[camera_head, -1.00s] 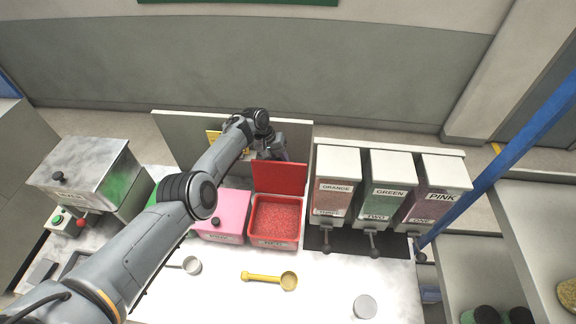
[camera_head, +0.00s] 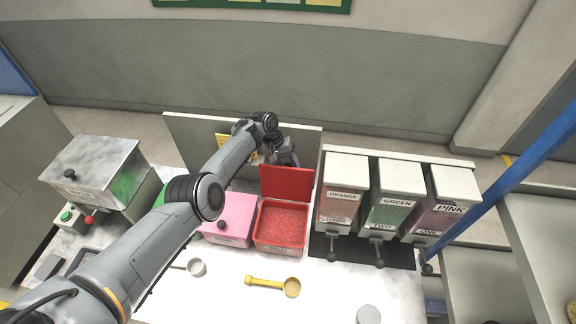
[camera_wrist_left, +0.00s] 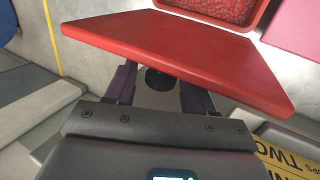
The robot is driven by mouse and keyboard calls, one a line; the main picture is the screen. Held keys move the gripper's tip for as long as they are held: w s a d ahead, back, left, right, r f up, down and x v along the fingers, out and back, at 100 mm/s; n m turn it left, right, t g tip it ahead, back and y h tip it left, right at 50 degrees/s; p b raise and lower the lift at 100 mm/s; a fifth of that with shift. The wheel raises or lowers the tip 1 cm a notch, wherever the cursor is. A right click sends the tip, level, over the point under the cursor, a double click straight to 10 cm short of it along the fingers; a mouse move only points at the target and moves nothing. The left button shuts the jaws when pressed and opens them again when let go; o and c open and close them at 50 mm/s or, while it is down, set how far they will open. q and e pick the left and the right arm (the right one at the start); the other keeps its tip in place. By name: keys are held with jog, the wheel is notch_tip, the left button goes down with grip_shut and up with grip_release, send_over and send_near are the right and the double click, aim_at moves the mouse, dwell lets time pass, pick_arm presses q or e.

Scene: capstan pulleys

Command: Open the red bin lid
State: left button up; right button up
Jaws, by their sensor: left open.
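The red bin (camera_head: 281,228) stands on the white counter, full of red grains. Its red lid (camera_head: 287,183) is swung up at the back edge and stands nearly upright, so the bin is open. My left gripper (camera_head: 287,158) is behind the lid, partly hidden by it. In the left wrist view the lid (camera_wrist_left: 185,50) lies across the front of my open left gripper (camera_wrist_left: 158,92). A dark round knob (camera_wrist_left: 158,78) shows between the fingers. Contact between fingers and knob cannot be made out. My right gripper is not in view.
A closed pink bin (camera_head: 227,218) stands left of the red bin. Orange, green and pink dispensers (camera_head: 397,200) stand to the right. A low panel (camera_head: 190,135) is behind. A yellow scoop (camera_head: 275,284) lies in front, with a small metal cup (camera_head: 197,267) to its left.

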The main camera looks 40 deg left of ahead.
pick_arm(q)
jog(key=p+v, duration=0.3)
jog(key=v, duration=0.7)
jog(key=shift+r, duration=0.15)
jog(key=shift+s, duration=0.1)
